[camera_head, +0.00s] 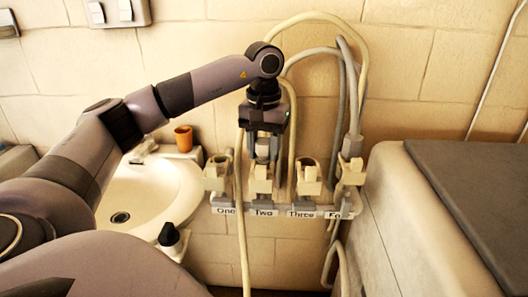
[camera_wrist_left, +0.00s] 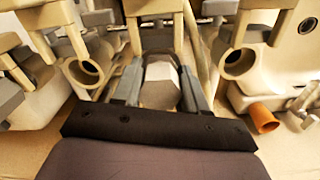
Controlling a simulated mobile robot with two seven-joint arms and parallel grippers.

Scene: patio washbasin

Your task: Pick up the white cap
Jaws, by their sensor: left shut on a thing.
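The white cap (camera_wrist_left: 160,84) sits between the two grey fingers of my left gripper in the left wrist view. In the head view the white cap (camera_head: 263,149) shows as a small pale piece between the fingertips. My left gripper (camera_head: 263,146) points down and is shut on the cap. It is above the holder labelled "Two" (camera_head: 262,180), in the row of beige holders on the wall. I cannot tell whether the cap still touches the holder. My right gripper is not in view.
Holders marked "One" (camera_head: 216,175) and "Three" (camera_head: 308,178) stand close on either side. Beige and grey hoses (camera_head: 344,85) loop above and hang down. A white washbasin (camera_head: 150,185) with an orange cup (camera_head: 183,138) is left; a large pale box with a grey lid (camera_head: 470,190) is right.

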